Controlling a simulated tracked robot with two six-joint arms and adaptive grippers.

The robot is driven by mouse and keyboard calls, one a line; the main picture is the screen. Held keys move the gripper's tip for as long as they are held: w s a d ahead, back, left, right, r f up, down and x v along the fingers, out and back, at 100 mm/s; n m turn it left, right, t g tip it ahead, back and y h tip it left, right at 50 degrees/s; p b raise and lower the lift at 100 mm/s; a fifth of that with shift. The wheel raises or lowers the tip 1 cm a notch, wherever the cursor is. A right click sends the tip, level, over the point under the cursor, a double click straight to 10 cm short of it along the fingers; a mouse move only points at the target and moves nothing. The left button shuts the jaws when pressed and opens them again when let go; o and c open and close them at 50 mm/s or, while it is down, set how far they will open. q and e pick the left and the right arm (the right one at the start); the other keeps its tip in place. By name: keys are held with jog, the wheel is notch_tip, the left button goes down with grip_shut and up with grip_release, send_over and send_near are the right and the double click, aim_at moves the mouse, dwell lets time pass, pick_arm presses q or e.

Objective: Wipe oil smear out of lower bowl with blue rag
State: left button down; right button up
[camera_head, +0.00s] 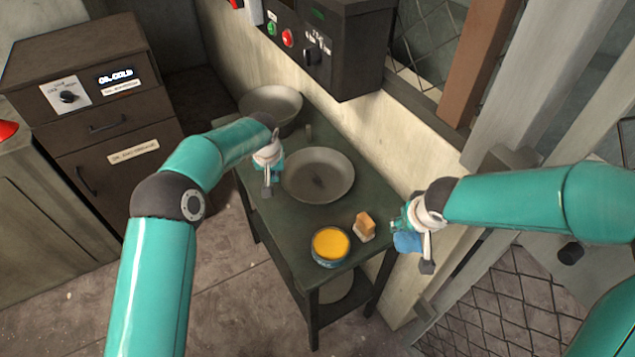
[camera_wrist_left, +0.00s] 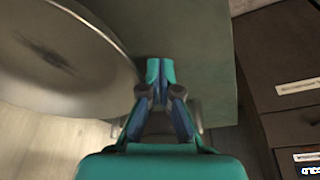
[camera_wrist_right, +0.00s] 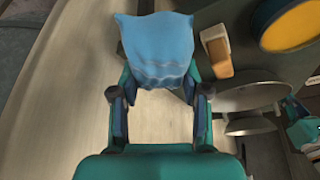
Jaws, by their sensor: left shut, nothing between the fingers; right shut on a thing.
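A shallow grey bowl (camera_head: 325,163) with a dark smear inside stands on the dark green table, nearer than a second grey bowl (camera_head: 268,98) at the back. The smeared bowl also shows at the left of the left wrist view (camera_wrist_left: 45,85). My left gripper (camera_head: 268,190) is shut and empty beside the smeared bowl's left rim; its closed fingers show in the left wrist view (camera_wrist_left: 160,72). My right gripper (camera_head: 414,240) is shut on the blue rag (camera_head: 406,242), off the table's right edge. The rag (camera_wrist_right: 155,50) bulges between the fingers in the right wrist view.
A round tin with yellow contents (camera_head: 331,244) and an orange-tan block (camera_head: 364,226) stand at the table's front right. A wall with a control box (camera_head: 335,45) runs behind the table. A dark cabinet (camera_head: 90,100) stands left. A pale round thing sits on the lower shelf.

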pick_arm(q)
jog(key=shift+f+b, duration=0.65)
jog(key=shift+f, duration=0.2)
pick_arm(e)
jog(key=shift+f, duration=0.7)
